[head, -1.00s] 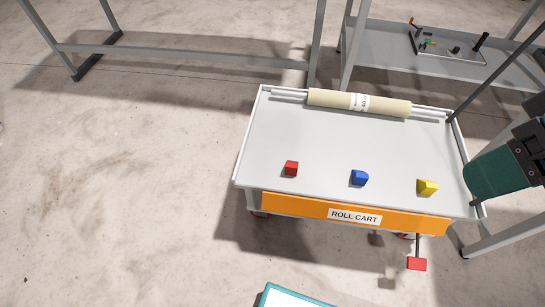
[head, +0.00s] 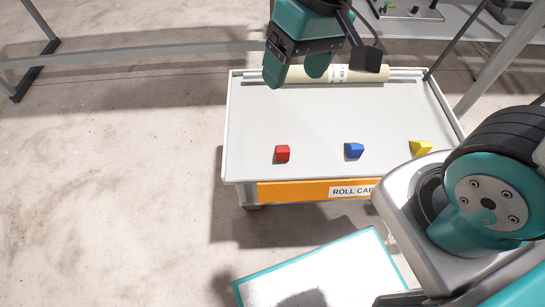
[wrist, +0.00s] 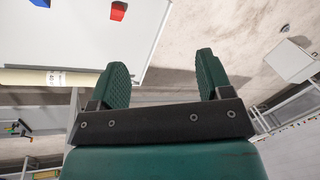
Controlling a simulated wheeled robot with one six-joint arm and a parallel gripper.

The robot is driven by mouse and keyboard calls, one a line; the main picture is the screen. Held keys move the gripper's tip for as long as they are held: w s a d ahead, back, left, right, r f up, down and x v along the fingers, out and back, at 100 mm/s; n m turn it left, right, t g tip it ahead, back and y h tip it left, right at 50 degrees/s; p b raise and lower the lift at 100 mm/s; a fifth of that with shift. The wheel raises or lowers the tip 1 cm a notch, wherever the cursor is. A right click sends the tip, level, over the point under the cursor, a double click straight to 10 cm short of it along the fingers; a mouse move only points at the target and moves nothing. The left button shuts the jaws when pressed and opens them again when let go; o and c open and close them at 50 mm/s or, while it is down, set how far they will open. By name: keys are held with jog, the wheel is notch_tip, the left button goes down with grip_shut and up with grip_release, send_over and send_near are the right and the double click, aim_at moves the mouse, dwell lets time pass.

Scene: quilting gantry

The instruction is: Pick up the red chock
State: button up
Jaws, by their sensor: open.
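The red chock (head: 283,153) sits on the left part of the grey roll cart top (head: 330,115), near the front edge. It also shows at the top of the wrist view (wrist: 118,10). My gripper (head: 296,78) is above the back part of the cart, beyond the chock in the head view. Its two teal fingers are apart with nothing between them, as the wrist view also shows (wrist: 165,75). A blue chock (head: 354,150) and a yellow chock (head: 420,148) stand in a row to the right of the red one.
A cream fabric roll (head: 372,74) lies along the cart's back edge, partly behind my gripper. An orange panel (head: 295,191) labelled ROLL CART runs along the front. Metal frame legs stand behind the cart. The cart top between roll and chocks is clear.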

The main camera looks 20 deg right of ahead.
aim_at(283, 147)
jog(key=w+d+f+m+h+b, duration=0.1)
jog(key=w+f+m+b, duration=0.1)
jog(key=f, duration=0.9)
jog(key=w+d+f+m+h+b, duration=0.1)
jog(key=w+f+b, duration=0.3)
jog(key=f, duration=0.7)
jog(key=w+d+f+m+h+b, duration=0.1)
jog(key=w+f+m+b, duration=0.2)
jog(key=f+b, duration=0.3)
jog(key=shift+w+d+f, duration=0.1)
jog(key=shift+w+f, duration=0.05)
jog(key=shift+f, duration=0.75)
jog(key=shift+w+d+f, duration=0.1)
jog(key=shift+w+f, duration=0.05)
jog(key=shift+f, duration=0.7)
jog(key=shift+w+d+f, duration=0.1)
jog(key=shift+w+f, duration=0.05)
jog(key=shift+f, duration=0.75)
jog(key=shift+w+f+b, duration=0.15)
jog(key=shift+f+b, duration=1.75)
jog(key=shift+f, duration=1.15)
jog(key=shift+r, duration=0.1)
jog(key=c, duration=1)
